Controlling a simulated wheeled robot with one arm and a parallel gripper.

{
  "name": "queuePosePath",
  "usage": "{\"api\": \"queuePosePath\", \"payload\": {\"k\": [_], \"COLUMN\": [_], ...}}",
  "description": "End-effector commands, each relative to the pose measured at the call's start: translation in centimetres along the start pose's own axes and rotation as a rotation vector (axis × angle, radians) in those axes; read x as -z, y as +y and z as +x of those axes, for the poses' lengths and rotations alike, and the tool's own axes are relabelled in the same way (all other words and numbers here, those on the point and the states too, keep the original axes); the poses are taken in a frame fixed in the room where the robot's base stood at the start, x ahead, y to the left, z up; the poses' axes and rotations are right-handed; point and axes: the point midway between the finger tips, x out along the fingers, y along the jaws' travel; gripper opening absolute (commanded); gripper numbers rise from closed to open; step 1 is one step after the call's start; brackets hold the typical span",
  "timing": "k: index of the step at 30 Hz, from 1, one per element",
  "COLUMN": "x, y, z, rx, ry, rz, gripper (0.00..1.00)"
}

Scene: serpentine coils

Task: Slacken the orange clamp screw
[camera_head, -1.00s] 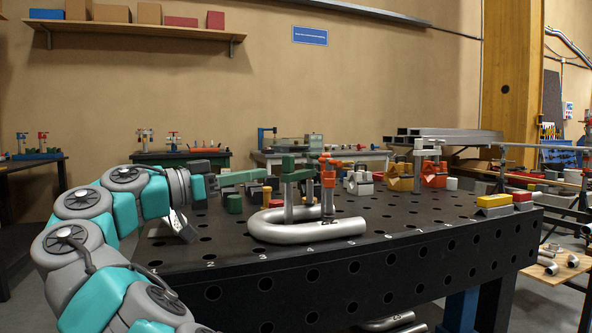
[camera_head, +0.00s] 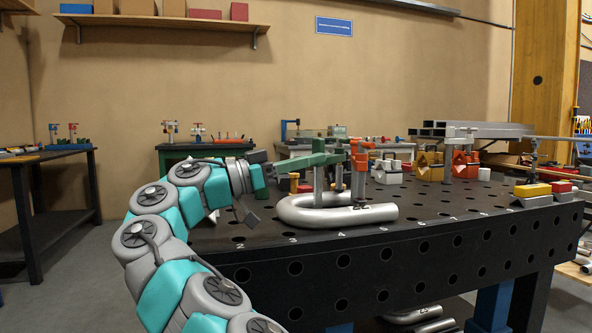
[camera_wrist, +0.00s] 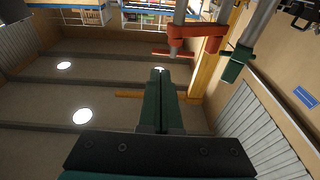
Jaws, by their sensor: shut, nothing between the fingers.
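The orange clamp (camera_head: 359,167) stands on its grey post beside the silver U-shaped pipe (camera_head: 300,216); its short crossbar handle is at the top. In the wrist view the orange clamp (camera_wrist: 198,31) shows at the top, with an orange bar (camera_wrist: 173,53) just beyond my fingertips. My gripper (camera_head: 326,157) reaches in from the left with its green fingers shut and empty. In the wrist view the gripper (camera_wrist: 160,72) points toward the orange clamp with a visible gap. A green clamp (camera_head: 318,181) overlaps my fingertips in the head view; contact cannot be told. The green clamp (camera_wrist: 237,63) is right of my fingers.
The black perforated table (camera_head: 440,230) carries the pipe. Grey-post clamps with orange and yellow blocks (camera_head: 430,168) stand at the back right. Yellow and red blocks (camera_head: 533,190) sit near the right edge. The front right tabletop is mostly clear.

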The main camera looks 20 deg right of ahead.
Motion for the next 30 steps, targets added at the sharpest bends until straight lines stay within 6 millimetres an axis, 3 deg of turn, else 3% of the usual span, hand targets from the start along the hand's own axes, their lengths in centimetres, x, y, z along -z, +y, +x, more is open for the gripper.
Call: {"api": "queuePosePath", "payload": {"k": [9,15,30], "x": [-0.1,0.0,0.1], "y": [0.1,0.0,0.0], "z": [5.8,8.3,9.2], "rx": [-0.004,-0.001,0.003], "ry": [-0.001,0.001,0.002], "rz": [0.000,0.000,0.001], "gripper": [0.00,0.00,0.00]}}
